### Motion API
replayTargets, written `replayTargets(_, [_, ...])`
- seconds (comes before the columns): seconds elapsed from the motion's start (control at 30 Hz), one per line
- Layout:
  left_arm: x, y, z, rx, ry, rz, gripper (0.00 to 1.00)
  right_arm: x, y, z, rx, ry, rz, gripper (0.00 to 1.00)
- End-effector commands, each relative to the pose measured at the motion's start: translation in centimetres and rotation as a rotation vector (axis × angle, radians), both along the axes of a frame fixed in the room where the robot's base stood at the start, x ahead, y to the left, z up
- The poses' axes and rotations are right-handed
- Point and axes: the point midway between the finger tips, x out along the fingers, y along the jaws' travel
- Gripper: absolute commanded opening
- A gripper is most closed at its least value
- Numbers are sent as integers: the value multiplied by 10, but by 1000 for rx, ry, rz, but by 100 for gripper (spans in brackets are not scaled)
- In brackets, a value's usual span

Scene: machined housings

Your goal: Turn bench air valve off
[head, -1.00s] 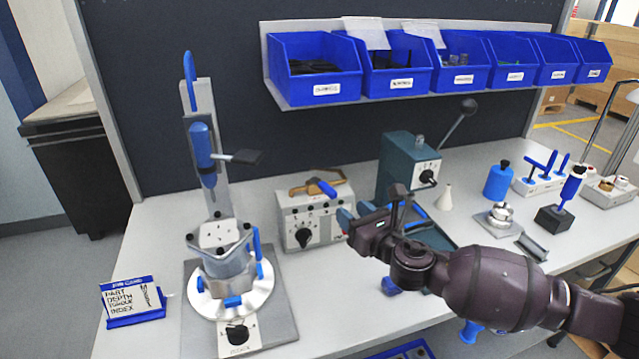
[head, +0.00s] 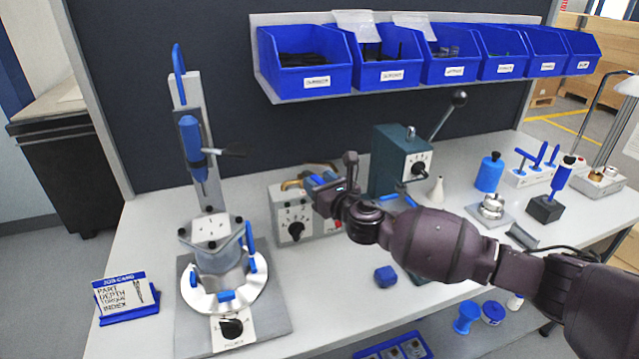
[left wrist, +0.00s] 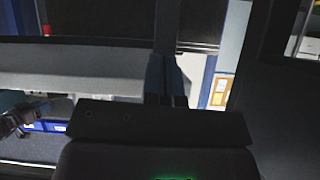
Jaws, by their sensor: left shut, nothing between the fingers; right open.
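The brass-coloured valve body (head: 294,184) sits on top of a grey box (head: 290,215) with a black knob (head: 296,231). A blue lever on the valve is largely covered by my right gripper, so its angle is unclear. My right gripper (head: 324,184) is open at the right side of the valve. I cannot tell whether a finger touches the lever. My left gripper is outside the head view. In the left wrist view my left gripper's fingers (left wrist: 166,78) are together with nothing between them.
A green machine (head: 395,160) with a ball-ended lever stands right behind my right gripper. A clamp fixture (head: 222,262) stands to the left, beside a job card (head: 124,297). Blue bins (head: 305,70) hang above.

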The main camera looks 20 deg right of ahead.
Motion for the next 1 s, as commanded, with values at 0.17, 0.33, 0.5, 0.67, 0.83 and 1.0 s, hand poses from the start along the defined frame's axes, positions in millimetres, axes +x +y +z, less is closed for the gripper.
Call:
replayTargets(0.17, [-1,0,-1,1,3,1,0,3,0,0,0,1,-1,46])
replayTargets(0.33, [-5,1,-3,1,10,3,0,2,0,0,0,1,-1,43])
replayTargets(0.5, [-7,1,-3,1,13,3,0,2,0,0,0,1,-1,17])
replayTargets(0.67, [-6,1,-3,1,12,3,0,2,0,0,0,1,-1,0])
replayTargets(0.83, [-4,1,-2,1,8,2,0,2,0,0,0,1,-3,0])
replayTargets(1.0, [0,1,13,1,-3,0,0,2,5,4,3,0,-56,0])
